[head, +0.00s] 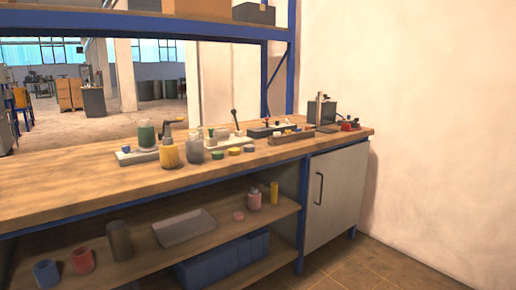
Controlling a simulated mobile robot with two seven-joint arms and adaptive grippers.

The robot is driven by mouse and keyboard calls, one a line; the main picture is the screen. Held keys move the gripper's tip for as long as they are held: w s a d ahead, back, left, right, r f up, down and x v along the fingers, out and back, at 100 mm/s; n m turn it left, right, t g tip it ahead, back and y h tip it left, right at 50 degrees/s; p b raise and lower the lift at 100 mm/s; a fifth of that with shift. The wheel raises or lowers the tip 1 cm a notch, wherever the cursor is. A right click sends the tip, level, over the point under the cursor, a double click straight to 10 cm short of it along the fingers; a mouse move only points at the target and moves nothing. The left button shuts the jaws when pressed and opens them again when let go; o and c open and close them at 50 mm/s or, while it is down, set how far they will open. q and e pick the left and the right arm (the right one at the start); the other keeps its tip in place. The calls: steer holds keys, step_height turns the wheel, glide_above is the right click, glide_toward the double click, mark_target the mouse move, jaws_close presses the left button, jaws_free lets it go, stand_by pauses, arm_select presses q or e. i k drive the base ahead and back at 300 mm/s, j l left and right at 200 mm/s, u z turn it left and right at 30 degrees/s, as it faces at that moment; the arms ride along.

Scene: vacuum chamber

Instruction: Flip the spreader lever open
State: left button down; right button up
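No gripper and no part of my arms shows in the head view. A thin upright lever with a dark knob (233,113) stands on a white base (241,139) near the middle of the workbench. A dark handle-like part (176,121) shows further left, behind a yellow jar. I cannot tell for sure which of these is the spreader lever. At this size I cannot tell how either one is set. The jars hide part of the left white plate (125,157).
The wooden workbench (60,180) is clear at left and front. Several small lids lie nearby. A dark box-like device (321,112) is at the right end. A grey cabinet (337,190) is below.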

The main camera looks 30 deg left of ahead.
mark_target(233, 112)
steer(key=u, duration=1.55)
steer(key=i+j+z, duration=0.7)
steer(key=j, duration=0.2)
steer(key=j+z, duration=0.25)
steer(key=i+l+u, duration=0.1)
steer(key=u, duration=0.35)
steer(key=l+u, duration=0.65)
steer(key=l, duration=0.3)
steer(key=k+l+u, duration=0.25)
steer(key=l, duration=0.25)
steer(key=k+l, duration=0.1)
steer(key=l, duration=0.3)
steer(key=l+u, duration=0.1)
steer(key=l, duration=0.25)
steer(key=k+l, duration=0.15)
steer(key=l, duration=0.25)
